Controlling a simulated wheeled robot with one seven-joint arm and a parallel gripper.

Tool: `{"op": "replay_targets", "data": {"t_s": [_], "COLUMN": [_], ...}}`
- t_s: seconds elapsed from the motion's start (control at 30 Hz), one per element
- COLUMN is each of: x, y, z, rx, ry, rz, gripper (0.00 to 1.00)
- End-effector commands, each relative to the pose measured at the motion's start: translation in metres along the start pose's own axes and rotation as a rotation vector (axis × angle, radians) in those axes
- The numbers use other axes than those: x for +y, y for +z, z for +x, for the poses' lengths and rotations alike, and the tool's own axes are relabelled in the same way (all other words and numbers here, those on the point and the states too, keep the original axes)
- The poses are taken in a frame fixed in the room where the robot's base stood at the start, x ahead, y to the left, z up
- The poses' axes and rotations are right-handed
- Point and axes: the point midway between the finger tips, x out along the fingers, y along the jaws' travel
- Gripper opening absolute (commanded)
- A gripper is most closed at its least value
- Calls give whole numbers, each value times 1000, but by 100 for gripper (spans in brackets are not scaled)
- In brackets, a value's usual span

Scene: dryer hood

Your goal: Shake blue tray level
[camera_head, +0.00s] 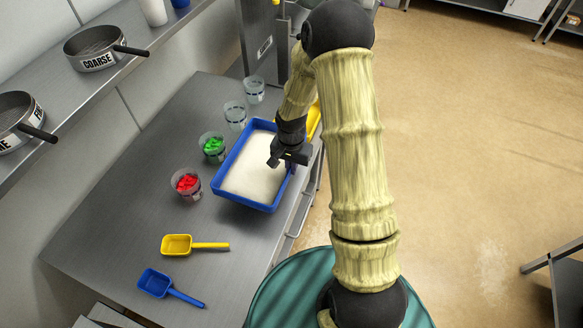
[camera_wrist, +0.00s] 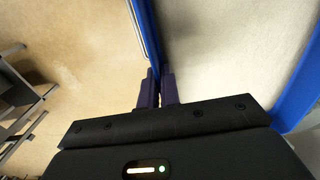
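The blue tray (camera_head: 230,200) is at the right edge of the steel bench and holds a pale, fine material (camera_head: 255,170) whose surface looks mostly flat. My gripper (camera_head: 287,158) is at the tray's right long wall. In the wrist view, my gripper's dark fingers (camera_wrist: 159,88) sit close together on either side of the blue wall (camera_wrist: 146,30), and they look shut on it. The pale fill shows to the right of that wall, and the tray's opposite wall (camera_wrist: 303,85) is at the right edge. My forearm hides the tray's far right corner. I cannot tell whether the tray is lifted.
Cups with red pieces (camera_head: 187,184) and green pieces (camera_head: 212,147) and two clear cups (camera_head: 235,115) stand left of and behind the tray. A yellow scoop (camera_head: 177,245) and a blue scoop (camera_head: 156,283) lie in front. Sieves (camera_head: 92,47) sit on the left shelf.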

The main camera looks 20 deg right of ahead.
Motion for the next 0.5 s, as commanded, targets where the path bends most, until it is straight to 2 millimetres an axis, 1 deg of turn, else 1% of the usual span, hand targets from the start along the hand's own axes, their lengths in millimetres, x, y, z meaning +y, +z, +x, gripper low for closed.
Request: {"op": "replay_targets", "data": {"t_s": [0.33, 0.5], "x": [-1, -1], "y": [0, 0], "z": [-2, -14], "rx": [2, 3], "ry": [-1, -1], "rz": [0, -1], "gripper": [0, 0]}}
